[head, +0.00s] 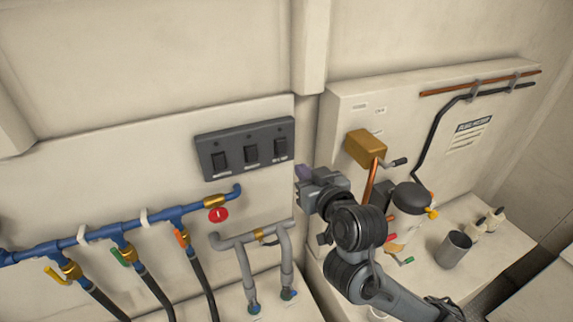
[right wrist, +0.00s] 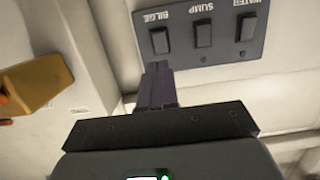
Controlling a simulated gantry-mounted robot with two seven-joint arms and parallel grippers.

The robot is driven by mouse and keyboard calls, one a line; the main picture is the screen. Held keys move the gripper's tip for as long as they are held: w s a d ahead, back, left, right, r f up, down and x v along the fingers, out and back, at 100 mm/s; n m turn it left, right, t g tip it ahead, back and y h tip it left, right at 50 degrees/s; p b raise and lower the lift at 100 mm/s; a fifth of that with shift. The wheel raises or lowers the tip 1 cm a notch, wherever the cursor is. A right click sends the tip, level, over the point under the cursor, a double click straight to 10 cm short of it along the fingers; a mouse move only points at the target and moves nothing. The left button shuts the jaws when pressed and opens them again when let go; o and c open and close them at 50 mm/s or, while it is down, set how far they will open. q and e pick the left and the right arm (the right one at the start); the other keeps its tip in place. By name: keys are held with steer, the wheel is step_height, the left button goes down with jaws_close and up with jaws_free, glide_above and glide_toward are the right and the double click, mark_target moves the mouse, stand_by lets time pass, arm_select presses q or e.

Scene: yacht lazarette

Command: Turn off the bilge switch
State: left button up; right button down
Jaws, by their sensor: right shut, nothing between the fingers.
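A dark grey switch panel (head: 266,137) with three black rocker switches is on the pale wall in the head view. The bilge switch (head: 280,149) is its rightmost rocker. In the right wrist view the panel's lettering is upside down, and the bilge switch (right wrist: 160,41) is on the left, beside SUMP and WATER. My right gripper (head: 303,172) is shut and empty, to the right of and below the panel. Its purple-grey fingers (right wrist: 157,70) point toward the bilge switch's end of the panel. Contact cannot be told. The rocker's on or off position is unclear. My left gripper is out of view.
Grey pipes (head: 245,240) stand below the panel. A brass box (head: 366,148) with a lever is on the right. A metal cup (head: 453,250) stands on the right ledge.

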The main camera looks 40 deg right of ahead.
mark_target(282, 151)
steer(key=b+x, duration=0.4)
steer(key=x, duration=0.4)
steer(key=shift+w+f, duration=0.1)
steer(key=shift+w, duration=0.1)
steer(key=shift+x, duration=0.85)
steer(key=shift+d, duration=0.1)
